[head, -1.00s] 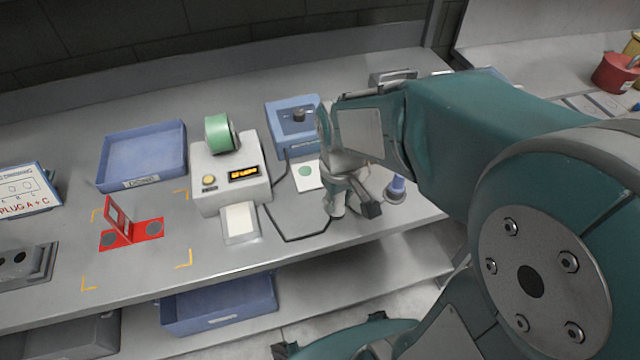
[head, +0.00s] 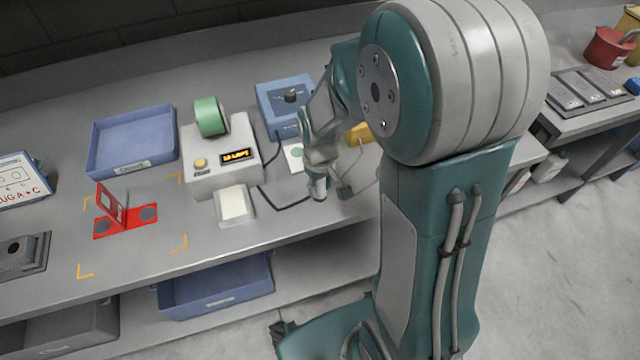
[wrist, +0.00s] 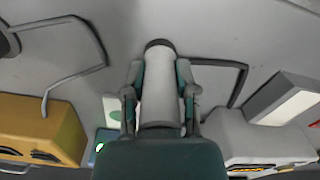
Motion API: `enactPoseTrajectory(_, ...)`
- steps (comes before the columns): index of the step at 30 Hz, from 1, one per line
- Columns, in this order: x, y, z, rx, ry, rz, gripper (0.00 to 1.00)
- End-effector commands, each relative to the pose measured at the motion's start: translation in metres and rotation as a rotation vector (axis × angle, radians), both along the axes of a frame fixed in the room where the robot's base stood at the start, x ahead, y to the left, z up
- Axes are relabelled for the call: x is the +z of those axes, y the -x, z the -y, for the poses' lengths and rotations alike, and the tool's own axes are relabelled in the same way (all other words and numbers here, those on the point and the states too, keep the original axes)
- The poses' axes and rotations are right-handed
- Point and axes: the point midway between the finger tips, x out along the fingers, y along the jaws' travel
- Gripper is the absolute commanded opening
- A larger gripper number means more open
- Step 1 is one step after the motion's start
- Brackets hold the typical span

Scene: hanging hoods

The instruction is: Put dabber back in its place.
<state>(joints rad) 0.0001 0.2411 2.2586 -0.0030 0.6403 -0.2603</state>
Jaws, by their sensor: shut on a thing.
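My gripper (head: 318,180) is over the bench, beside the white pad with a green spot (head: 294,156). In the wrist view my gripper (wrist: 160,90) is shut on a pale grey cylinder with a dark end, which appears to be the dabber (wrist: 159,100). In the head view the pale dabber end (head: 318,192) points down near the bench top; I cannot tell whether it touches. A dark round thing (wrist: 6,40), perhaps a holder, is cut off at the wrist view's left edge. The pad also shows in the wrist view (wrist: 113,108).
A grey printer box (head: 215,172) with a green roll (head: 210,116) stands left of my gripper. A blue box with a knob (head: 286,110) is behind it. A yellow box (head: 359,134) is partly hidden by my arm. A blue tray (head: 131,170) and red fixture (head: 126,217) are farther left.

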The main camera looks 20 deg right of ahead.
Motion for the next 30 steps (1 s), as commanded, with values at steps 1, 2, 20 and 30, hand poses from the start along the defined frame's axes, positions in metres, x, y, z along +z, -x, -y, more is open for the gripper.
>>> enactPoseTrajectory(1,0.000,0.000,0.000,0.000,0.000,0.000,0.07)
enactPoseTrajectory(2,0.000,0.000,0.000,0.000,0.000,0.000,0.07)
enactPoseTrajectory(20,0.000,0.000,0.000,0.000,0.000,0.001,0.72)
enactPoseTrajectory(30,0.057,-0.001,0.000,0.000,0.000,0.007,0.72)
